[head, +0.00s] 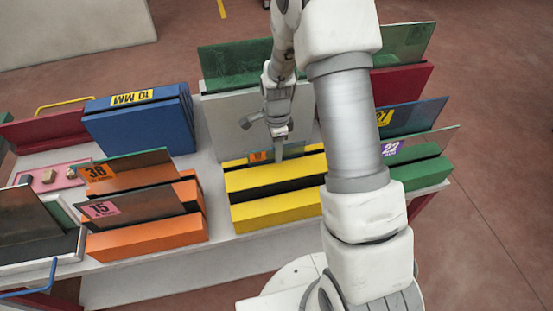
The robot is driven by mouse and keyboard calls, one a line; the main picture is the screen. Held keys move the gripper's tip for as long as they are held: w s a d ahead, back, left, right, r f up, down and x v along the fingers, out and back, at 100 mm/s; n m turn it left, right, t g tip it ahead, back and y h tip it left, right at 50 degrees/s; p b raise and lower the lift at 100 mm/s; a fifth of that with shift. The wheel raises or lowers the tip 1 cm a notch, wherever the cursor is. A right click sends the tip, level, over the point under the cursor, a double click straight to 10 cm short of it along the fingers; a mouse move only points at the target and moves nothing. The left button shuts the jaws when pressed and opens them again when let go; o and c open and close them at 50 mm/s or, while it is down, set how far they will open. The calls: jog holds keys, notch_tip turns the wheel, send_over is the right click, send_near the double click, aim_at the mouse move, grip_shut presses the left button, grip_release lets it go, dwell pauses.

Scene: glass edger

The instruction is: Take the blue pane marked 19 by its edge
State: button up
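I cannot read a 19 on any pane in the head view. An orange label (259,156) shows at the back of the yellow slotted rack, partly hidden by my gripper, and its number is unreadable. My gripper (279,150) points down at the back of this yellow rack (275,210), near that label. I cannot tell whether its fingers are open or hold anything. A bluish pane (415,117) with a yellow label ending in 7 stands at the right, partly hidden by my arm.
Orange racks (150,237) at the left hold panes marked 38 (125,166) and 15 (130,209). A blue block (140,125) stands behind them. A pane marked 22 (420,146) stands in a green rack (420,174) at the right. A grey board (230,120) rises behind my gripper.

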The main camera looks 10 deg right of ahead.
grip_shut()
dwell(1.3)
